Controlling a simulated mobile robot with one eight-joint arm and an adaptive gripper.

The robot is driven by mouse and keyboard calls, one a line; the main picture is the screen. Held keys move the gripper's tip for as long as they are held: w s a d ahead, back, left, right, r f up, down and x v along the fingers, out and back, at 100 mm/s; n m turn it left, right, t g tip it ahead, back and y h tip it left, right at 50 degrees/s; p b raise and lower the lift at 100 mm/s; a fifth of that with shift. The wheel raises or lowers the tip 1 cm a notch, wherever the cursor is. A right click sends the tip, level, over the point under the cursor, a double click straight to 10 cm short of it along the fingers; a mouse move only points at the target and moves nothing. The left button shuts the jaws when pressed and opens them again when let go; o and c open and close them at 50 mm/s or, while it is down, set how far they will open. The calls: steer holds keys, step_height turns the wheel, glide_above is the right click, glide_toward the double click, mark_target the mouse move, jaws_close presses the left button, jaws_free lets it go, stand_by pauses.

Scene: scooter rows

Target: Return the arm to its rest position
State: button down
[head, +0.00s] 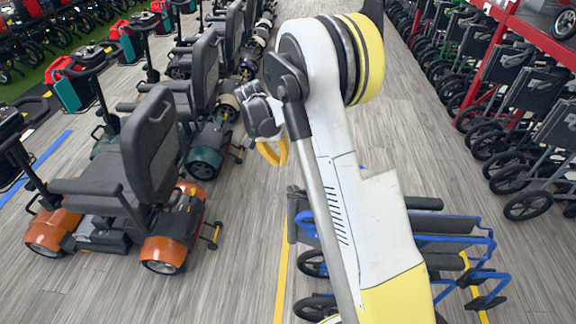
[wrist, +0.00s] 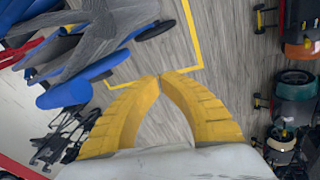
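My gripper (head: 273,153) hangs to the left of my white and yellow arm (head: 335,150) in the head view, above the grey floor. My arm rises from the bottom edge through the middle of that view. In the wrist view the two curved yellow fingers of my gripper (wrist: 160,77) meet at their tips. Only bare floor shows between them, so the gripper holds nothing. My arm hides part of a blue-framed wheelchair (head: 455,240) behind it. The wheelchair also shows at the upper left of the wrist view (wrist: 75,92).
An orange mobility scooter (head: 150,150) stands at the left, with more scooters in rows behind it. Folded wheelchairs (head: 510,90) and a red rack (head: 545,30) line the right. A yellow floor line (head: 282,270) runs beside my arm.

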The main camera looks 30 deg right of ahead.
steer(key=shift+w+a+r, duration=0.1)
steer(key=shift+a+r, duration=0.15)
steer(key=shift+r, duration=0.25)
steer(key=s+a+r+n+t+y, duration=0.1)
steer(key=s+a+r+n+t, duration=0.15)
steer(key=s+r, duration=0.4)
steer(key=s+a+r+n+t, duration=0.15)
steer(key=s+a+r, duration=0.25)
steer(key=r, duration=0.5)
steer(key=s+a+r+n+t+y, duration=0.1)
steer(key=s+a+n+t, duration=0.1)
steer(key=s, duration=0.5)
steer(key=s+a+r+n+t+y, duration=0.1)
steer(key=s+a+n+t, duration=0.1)
steer(key=s, duration=0.6)
steer(key=shift+s+a+r+n, duration=0.2)
steer(key=shift+a+n, duration=0.3)
steer(key=shift+a, duration=0.5)
